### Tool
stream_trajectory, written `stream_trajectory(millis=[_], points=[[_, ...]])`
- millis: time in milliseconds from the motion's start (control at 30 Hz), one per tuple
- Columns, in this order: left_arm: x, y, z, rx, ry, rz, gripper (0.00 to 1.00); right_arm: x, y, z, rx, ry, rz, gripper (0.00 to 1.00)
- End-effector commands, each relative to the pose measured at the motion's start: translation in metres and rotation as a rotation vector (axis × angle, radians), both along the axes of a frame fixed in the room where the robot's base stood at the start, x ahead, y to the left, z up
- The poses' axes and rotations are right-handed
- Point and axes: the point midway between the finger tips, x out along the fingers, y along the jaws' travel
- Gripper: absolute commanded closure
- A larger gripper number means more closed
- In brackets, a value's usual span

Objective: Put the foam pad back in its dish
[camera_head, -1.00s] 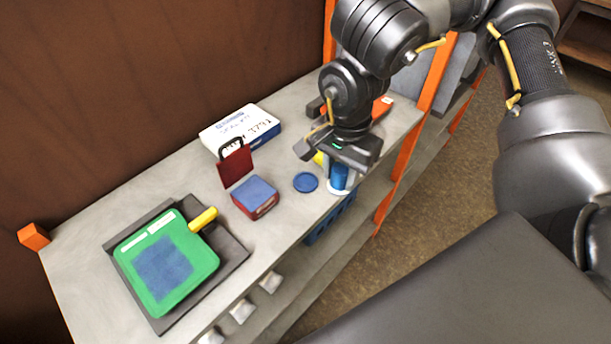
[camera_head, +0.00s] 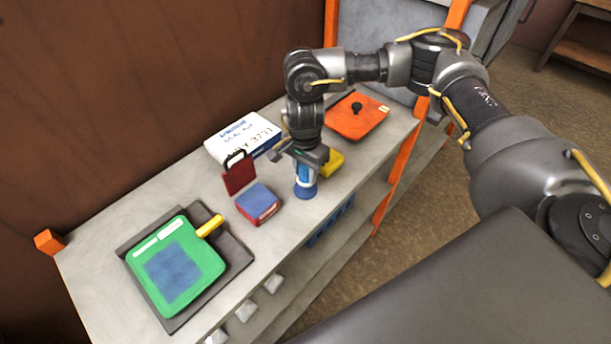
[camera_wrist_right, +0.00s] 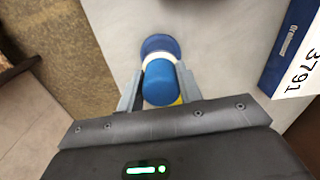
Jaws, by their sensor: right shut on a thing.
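The foam pad looks like a white round pad (camera_wrist_right: 158,57) under a blue cylindrical grip (camera_wrist_right: 160,82). My right gripper (camera_head: 305,161) is shut on the blue grip, with a finger on each side of it in the right wrist view (camera_wrist_right: 159,88). The pad is upright, directly over the shallow round blue dish (camera_head: 305,192), whose rim also shows beyond the white pad in the wrist view (camera_wrist_right: 160,43). I cannot tell whether the pad touches the dish or hangs just above it. My left gripper is not in view.
A blue-and-red block (camera_head: 257,203) and an upright dark red card (camera_head: 238,176) stand left of the dish. A yellow object (camera_head: 333,162) is close behind right. A white-blue box (camera_head: 243,136), orange plate (camera_head: 357,116) and green panel (camera_head: 176,265) share the grey shelf (camera_head: 95,262).

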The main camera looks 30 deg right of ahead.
Motion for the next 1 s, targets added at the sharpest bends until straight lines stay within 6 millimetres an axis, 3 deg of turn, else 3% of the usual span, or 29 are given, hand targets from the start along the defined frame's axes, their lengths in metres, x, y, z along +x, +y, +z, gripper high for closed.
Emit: stream_trajectory(millis=[233,733,767,900,1000], points=[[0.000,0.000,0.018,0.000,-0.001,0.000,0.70,-0.001,0.000,-0.026,0.001,0.004,-0.002,0.86],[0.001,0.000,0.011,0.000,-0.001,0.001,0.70,0.000,0.000,-0.036,0.000,0.001,0.000,0.86],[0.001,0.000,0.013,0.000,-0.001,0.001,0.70,0.000,0.000,-0.034,0.000,0.001,0.000,0.61],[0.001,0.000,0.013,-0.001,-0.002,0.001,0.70,0.000,0.000,-0.034,0.000,0.001,0.000,0.43],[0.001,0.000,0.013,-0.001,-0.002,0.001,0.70,0.000,0.000,-0.034,0.000,0.001,0.000,0.43]])
